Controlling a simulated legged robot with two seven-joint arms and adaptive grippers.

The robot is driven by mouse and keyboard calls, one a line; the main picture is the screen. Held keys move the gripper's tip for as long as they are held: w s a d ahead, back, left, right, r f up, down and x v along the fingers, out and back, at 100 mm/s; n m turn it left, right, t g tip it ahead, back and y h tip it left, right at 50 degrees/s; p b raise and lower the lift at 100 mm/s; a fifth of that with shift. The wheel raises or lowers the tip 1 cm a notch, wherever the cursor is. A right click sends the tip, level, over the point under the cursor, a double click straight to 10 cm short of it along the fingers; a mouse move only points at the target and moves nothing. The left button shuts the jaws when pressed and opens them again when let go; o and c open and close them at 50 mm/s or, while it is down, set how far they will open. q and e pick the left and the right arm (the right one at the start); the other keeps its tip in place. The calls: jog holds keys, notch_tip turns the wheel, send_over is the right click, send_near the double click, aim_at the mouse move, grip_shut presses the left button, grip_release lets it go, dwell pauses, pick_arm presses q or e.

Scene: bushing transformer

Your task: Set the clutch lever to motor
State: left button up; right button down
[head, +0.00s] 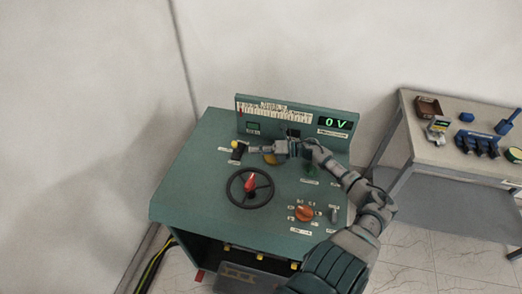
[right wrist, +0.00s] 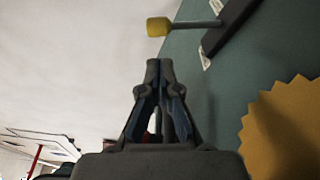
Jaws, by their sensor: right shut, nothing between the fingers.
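The clutch lever (head: 234,144) has a yellow knob and stands in a dark slotted plate at the back left of the green console's top. In the right wrist view the yellow knob (right wrist: 158,27) and its metal shaft show at the top, beyond the fingertips. The shaft runs right to the dark plate (right wrist: 230,25). My right gripper (head: 252,149) is shut and empty, just right of the lever in the head view. Its fingertips (right wrist: 159,66) point toward the knob, with a gap between them. The lever's labels are too small to read.
A black handwheel (head: 250,201) with a red centre sits in front of the gripper. A yellow toothed disc (right wrist: 285,130) is close beside the gripper. An orange selector (head: 304,213) is at front right. The display (head: 335,122) reads 0 V. A tool table (head: 425,150) stands right.

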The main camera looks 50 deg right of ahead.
jog(key=x, duration=0.4)
jog(key=shift+w+a, duration=0.35)
jog(key=shift+w, duration=0.05)
pick_arm(q)
jog(key=shift+s+a, duration=0.15)
jog(key=shift+s, duration=1.1)
pick_arm(e)
jog(key=shift+w+d+r+m, duration=0.1)
jog(key=shift+w+d+m, duration=0.1)
jog(key=shift+m, duration=0.1)
jog(key=shift+w+d+r+m+y, duration=0.2)
jog(key=shift+d+m, duration=0.15)
jog(key=shift+m, duration=0.2)
jog(key=shift+w+d+r+m+y, duration=0.1)
jog(key=shift+d+r+m+y, duration=0.1)
jog(key=shift+d+m, duration=0.25)
jog(key=shift+a, duration=0.15)
pick_arm(q)
jog(key=shift+w, duration=1.1)
pick_arm(e)
notch_tip(320, 180, up, 10)
jog(key=shift+f, duration=0.2)
